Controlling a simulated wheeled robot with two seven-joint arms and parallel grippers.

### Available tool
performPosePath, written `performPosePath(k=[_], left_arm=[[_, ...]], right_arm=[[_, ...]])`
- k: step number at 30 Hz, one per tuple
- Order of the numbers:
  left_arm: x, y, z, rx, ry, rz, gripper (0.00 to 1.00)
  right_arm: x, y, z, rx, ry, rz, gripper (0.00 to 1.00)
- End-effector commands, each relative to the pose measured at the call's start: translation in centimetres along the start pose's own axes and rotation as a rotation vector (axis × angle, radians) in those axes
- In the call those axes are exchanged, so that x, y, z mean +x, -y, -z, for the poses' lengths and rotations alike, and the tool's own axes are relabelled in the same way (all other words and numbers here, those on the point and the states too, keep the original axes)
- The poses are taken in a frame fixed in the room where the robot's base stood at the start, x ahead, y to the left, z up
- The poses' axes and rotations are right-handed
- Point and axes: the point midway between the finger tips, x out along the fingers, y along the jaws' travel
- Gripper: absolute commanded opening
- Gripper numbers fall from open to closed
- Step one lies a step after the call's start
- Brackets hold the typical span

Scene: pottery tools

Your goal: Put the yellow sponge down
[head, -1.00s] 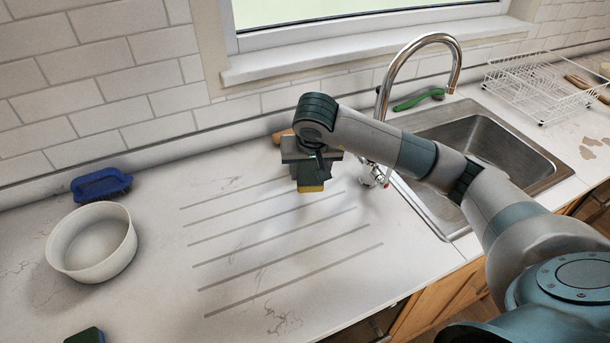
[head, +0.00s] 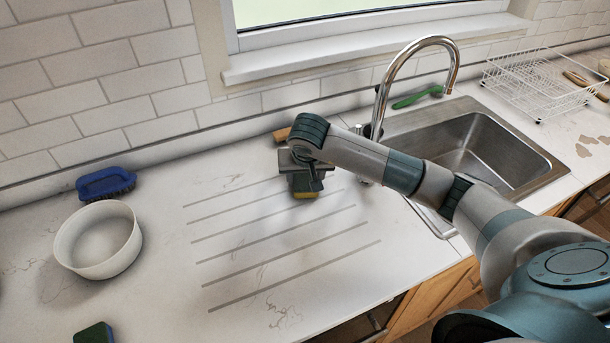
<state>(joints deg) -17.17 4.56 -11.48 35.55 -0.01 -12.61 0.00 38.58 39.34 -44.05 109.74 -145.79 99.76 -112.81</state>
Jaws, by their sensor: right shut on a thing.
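The yellow sponge (head: 306,194) shows as a small yellow block under my right gripper (head: 306,188), at the far end of the grooved drainboard. My right gripper points down and is shut on it; the fingers and wrist hide most of the sponge. It is very low over the counter, and I cannot tell whether it touches the surface. My left gripper is not in view.
A white bowl (head: 98,240) and a blue brush (head: 105,184) stand at the left. A green sponge (head: 94,334) lies at the bottom edge. A wooden item (head: 282,134) lies behind my right gripper. The tap (head: 382,95) and sink (head: 490,150) are at the right. The grooved counter (head: 285,255) is clear in front.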

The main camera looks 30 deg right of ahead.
Motion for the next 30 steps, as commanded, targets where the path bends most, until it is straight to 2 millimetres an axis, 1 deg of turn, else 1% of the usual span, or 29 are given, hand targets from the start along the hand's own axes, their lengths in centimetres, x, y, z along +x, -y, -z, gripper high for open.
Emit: performPosePath(k=[1, 10, 15, 18, 30], left_arm=[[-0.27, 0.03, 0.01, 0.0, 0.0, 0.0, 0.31], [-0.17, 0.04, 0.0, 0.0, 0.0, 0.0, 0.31], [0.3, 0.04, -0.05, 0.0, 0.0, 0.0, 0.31], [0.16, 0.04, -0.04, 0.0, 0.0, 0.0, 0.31], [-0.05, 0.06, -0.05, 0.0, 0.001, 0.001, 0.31]], right_arm=[[0.11, 0.02, -0.08, 0.001, 0.001, 0.0, 0.44], [0.37, 0.05, -0.14, 0.0, -0.001, 0.002, 0.44], [0.74, 0.02, -0.27, -0.001, -0.002, 0.001, 0.44], [0.62, 0.03, -0.24, -0.001, -0.001, 0.001, 0.69], [0.44, 0.04, -0.19, 0.0, -0.001, 0.001, 0.69]])
